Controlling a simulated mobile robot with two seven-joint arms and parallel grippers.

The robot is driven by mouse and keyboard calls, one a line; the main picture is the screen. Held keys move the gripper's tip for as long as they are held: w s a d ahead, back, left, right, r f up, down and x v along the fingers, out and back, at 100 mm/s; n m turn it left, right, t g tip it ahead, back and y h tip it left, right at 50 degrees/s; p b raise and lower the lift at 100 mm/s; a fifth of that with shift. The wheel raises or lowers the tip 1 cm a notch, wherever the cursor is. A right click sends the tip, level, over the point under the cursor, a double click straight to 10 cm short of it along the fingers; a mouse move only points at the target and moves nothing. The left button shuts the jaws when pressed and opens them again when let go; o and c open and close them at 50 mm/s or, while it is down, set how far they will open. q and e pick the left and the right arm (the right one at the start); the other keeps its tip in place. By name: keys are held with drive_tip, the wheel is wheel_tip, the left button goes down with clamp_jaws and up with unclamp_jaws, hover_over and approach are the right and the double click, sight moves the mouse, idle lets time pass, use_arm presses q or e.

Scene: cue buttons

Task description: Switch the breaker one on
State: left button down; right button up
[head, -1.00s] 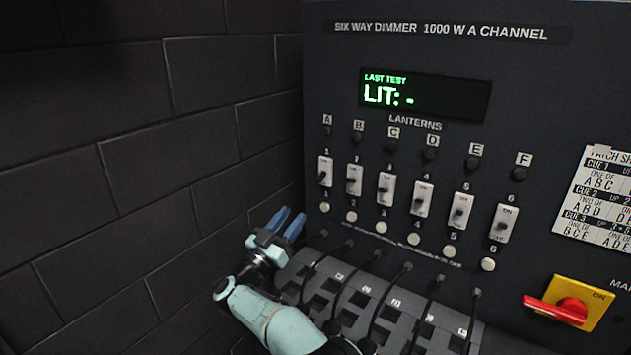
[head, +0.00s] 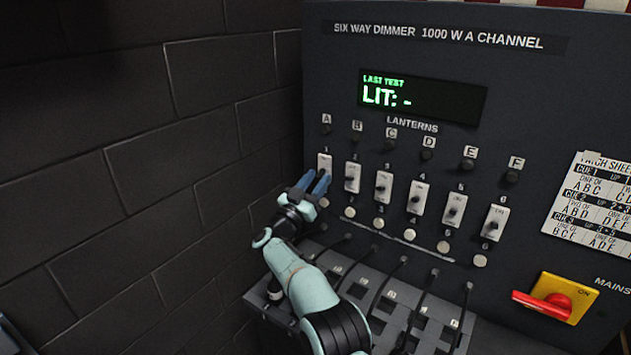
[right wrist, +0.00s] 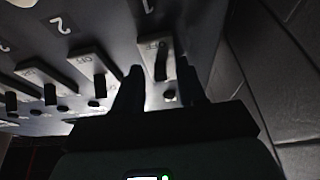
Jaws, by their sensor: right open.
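Breaker one (head: 324,161) is the leftmost white switch plate with a dark lever, under the number 1 on the dimmer panel. It also shows in the right wrist view (right wrist: 151,46), with its dark lever between my fingers. My right gripper (head: 314,178) is open, its blue fingers at the lower part of this plate. In the right wrist view, the dark fingers (right wrist: 158,88) stand on either side of the lever; I cannot tell whether they touch it. In the head view the fingers hide the lever. My left gripper is not in view.
Breaker two (head: 353,172) is close to the right, with several more switches beyond it. Round pale buttons lie below them. Cables and a grey ledge are under the buttons. A red handle on a yellow plate (head: 548,290) is at lower right. A brick wall (head: 150,180) is on the left.

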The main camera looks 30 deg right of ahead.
sight(322, 170)
clamp_jaws()
